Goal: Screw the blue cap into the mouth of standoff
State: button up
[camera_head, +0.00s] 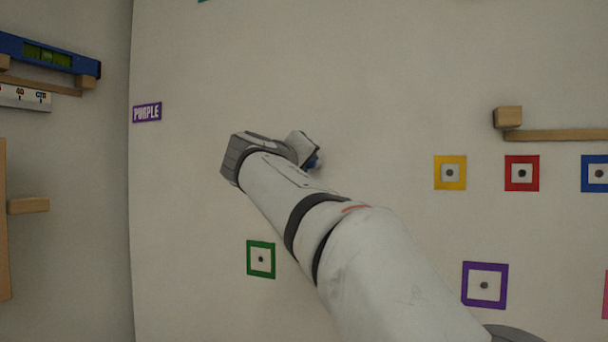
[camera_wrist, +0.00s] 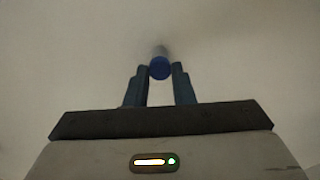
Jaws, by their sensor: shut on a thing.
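In the wrist view the blue cap (camera_wrist: 160,69) is between the fingertips of my gripper (camera_wrist: 160,80), which is shut on it. A pale, blurred cylindrical shape, likely the standoff (camera_wrist: 161,50), shows just behind the cap against the wall. I cannot tell how deep the cap sits in its mouth. In the head view my gripper (camera_head: 314,160) is near the wall, mostly hidden by my wrist, with a bit of blue at its tip. The standoff is hidden there behind my arm.
The wall carries square frames with dark centres: green (camera_head: 261,259), yellow (camera_head: 450,172), red (camera_head: 522,173), blue (camera_head: 597,173) and purple (camera_head: 485,285). A PURPLE label (camera_head: 147,112) is at left. A wooden ledge (camera_head: 560,135) juts out at right. A blue level (camera_head: 45,54) rests at far left.

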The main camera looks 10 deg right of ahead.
jog(key=m+b, duration=0.4)
jog(key=m, duration=0.1)
dwell(0.3)
